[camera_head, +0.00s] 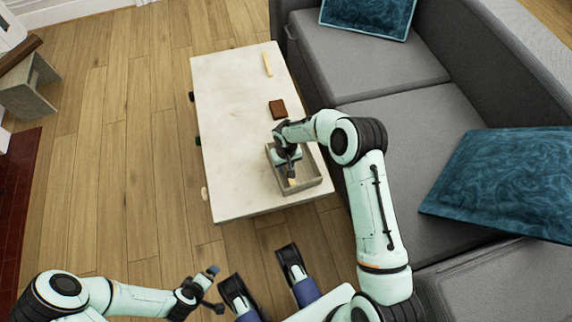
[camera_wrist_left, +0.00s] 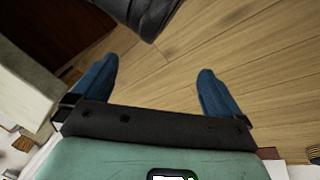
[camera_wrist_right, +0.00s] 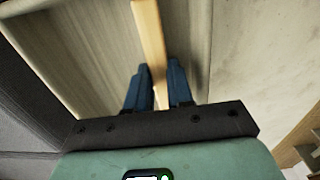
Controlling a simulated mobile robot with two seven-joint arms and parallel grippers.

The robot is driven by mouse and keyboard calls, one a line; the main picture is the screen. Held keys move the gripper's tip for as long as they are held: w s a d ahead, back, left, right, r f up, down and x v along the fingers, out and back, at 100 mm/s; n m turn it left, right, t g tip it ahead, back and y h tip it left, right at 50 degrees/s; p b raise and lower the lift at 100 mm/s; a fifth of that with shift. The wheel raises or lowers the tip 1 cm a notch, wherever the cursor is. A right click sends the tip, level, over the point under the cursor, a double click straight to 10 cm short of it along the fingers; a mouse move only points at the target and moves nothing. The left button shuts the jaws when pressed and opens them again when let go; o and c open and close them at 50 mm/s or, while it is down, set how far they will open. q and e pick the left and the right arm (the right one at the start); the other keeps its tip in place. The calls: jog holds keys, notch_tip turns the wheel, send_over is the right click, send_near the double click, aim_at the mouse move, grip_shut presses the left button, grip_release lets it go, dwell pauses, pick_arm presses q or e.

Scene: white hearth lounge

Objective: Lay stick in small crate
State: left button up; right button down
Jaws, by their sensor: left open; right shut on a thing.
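The small crate (camera_head: 305,189) is a grey open box at the near right end of the pale table. My right gripper (camera_head: 290,170) is down over it. In the right wrist view, the blue fingers (camera_wrist_right: 158,88) are shut on a light wooden stick (camera_wrist_right: 150,40). The stick extends away from the fingers above or against the crate's grey interior (camera_wrist_right: 85,45); I cannot tell whether it touches the floor. In the head view only a small pale part of the stick (camera_head: 291,182) shows. My left gripper (camera_head: 211,287) is open and empty over the floor, away from the table.
On the pale table (camera_head: 225,120), another light stick (camera_head: 267,64) lies at the far end and a brown block (camera_head: 277,109) lies beyond the crate. A grey sofa (camera_head: 395,105) with teal cushions (camera_head: 500,180) borders the table's right side. The table's left half is clear.

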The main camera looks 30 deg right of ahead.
jog(key=c, duration=1.3)
grip_release()
jog(key=shift+f, duration=0.15)
pick_arm(q)
jog(key=shift+f, duration=0.1)
jog(key=shift+g+h, duration=0.3)
jog(key=shift+g, duration=0.3)
jog(key=s+d+r+p, duration=0.1)
jog(key=s, duration=0.1)
jog(key=s+d+r+p, duration=0.1)
jog(key=s+r, duration=0.1)
jog(key=shift+d+p, duration=0.1)
jog(key=shift+p, duration=0.3)
pick_arm(e)
notch_tip(320, 180, up, 12)
jog(key=shift+r, duration=0.25)
